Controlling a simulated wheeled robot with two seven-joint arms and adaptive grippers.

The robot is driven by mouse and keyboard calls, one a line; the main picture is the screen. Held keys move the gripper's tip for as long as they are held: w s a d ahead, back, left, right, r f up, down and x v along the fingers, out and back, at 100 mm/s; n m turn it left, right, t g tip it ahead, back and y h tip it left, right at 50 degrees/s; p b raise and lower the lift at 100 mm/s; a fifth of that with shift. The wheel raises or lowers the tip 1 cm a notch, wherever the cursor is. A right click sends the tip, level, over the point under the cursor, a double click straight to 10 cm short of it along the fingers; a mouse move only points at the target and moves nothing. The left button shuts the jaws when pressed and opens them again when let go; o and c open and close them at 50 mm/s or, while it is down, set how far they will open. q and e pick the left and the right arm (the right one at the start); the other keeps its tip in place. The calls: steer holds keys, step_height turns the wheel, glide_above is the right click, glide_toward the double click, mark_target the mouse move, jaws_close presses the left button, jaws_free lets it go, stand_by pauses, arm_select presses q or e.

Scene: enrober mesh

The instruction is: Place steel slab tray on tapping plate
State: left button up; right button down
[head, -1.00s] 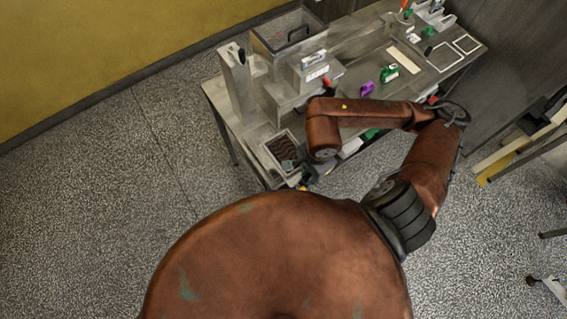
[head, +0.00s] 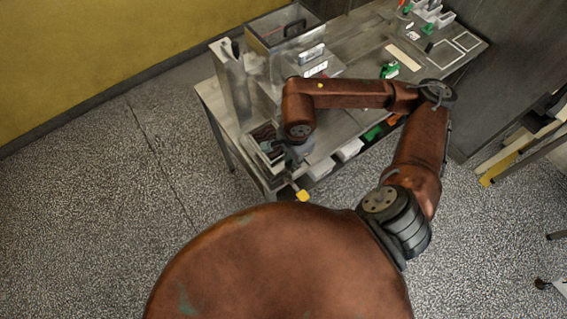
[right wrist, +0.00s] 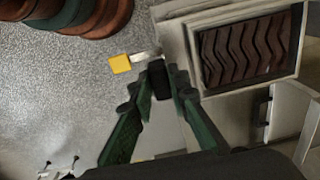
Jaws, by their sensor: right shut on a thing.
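The steel slab tray (right wrist: 296,62), with a brown wavy-ribbed slab inside, is at the upper right of the right wrist view. In the head view the slab (head: 264,133) shows at the table's near left corner, partly hidden by my right arm. My right gripper (right wrist: 160,82) is shut on a dark grip piece beside the tray's left side; how that piece joins the tray is hard to see. A pale grey surface (right wrist: 172,30), perhaps the tapping plate, shows around the tray's left side. I cannot tell whether the tray touches it. My left gripper is not in view.
A yellow block (right wrist: 120,64) on a metal rod juts past the table's front edge, close to the fingers. A tall steel post (head: 230,80) and an open-topped steel box (head: 285,28) stand behind.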

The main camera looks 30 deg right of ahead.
mark_target(283, 164)
steer(key=w+f, duration=0.2)
steer(key=f, duration=0.1)
steer(key=w+f, duration=0.2)
steer(key=shift+a+p, duration=0.25)
steer(key=shift+p, duration=0.05)
steer(key=f+p, duration=0.1)
steer(key=f, duration=0.2)
steer(key=shift+w+f, duration=0.15)
steer(key=shift+w, duration=0.05)
steer(key=shift+f, duration=0.1)
steer(key=shift+f, duration=0.15)
steer(key=c, duration=1.8)
jaws_free()
steer(key=shift+s, duration=0.1)
steer(key=shift+c, duration=0.2)
steer(key=shift+r, duration=0.35)
steer(key=r, duration=0.4)
steer(key=r+b, duration=0.1)
steer(key=r, duration=0.6)
steer(key=shift+s+r+b, duration=0.3)
steer(key=shift+b, duration=0.1)
